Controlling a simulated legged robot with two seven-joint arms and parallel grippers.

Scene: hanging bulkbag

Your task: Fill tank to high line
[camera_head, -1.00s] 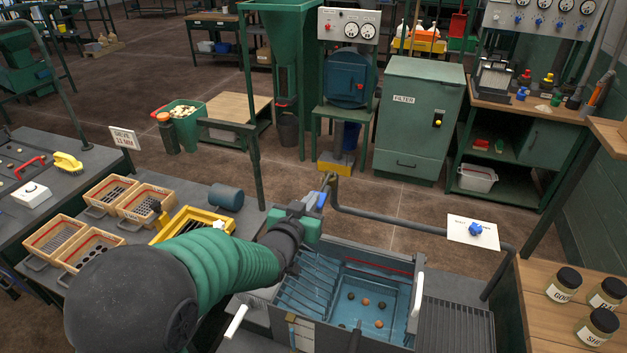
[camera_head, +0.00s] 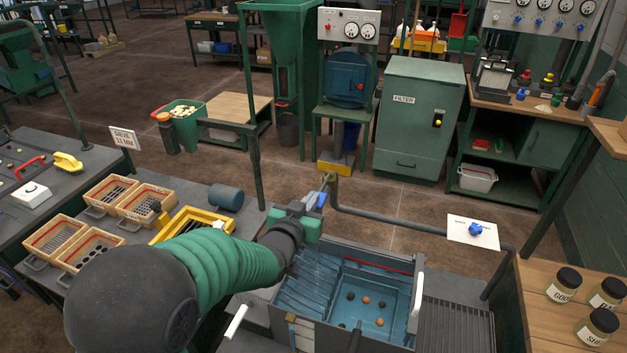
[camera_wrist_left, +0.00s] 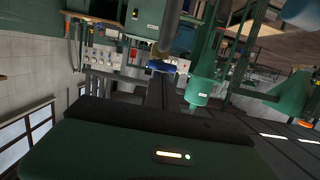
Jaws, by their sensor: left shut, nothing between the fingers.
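The tank (camera_head: 408,340) stands at the front centre, with a blue interior and a red line (camera_head: 378,263) along its far inner wall. Several small dark and orange balls (camera_head: 367,300) show in it. I cannot tell the exact water level. A pipe with a brass tap (camera_head: 329,181) and a blue lever (camera_head: 322,196) stands at the tank's back left. My left gripper (camera_head: 311,208) is shut and empty, close beside the lever; I cannot tell if they touch. Faint pale streaks show below it over the tank. My right gripper is not in view.
Wooden sieve trays (camera_head: 100,190) and a yellow frame (camera_head: 190,222) lie left. Labelled jars (camera_head: 563,285) stand on the right bench. A ribbed drainboard (camera_head: 455,325) adjoins the tank.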

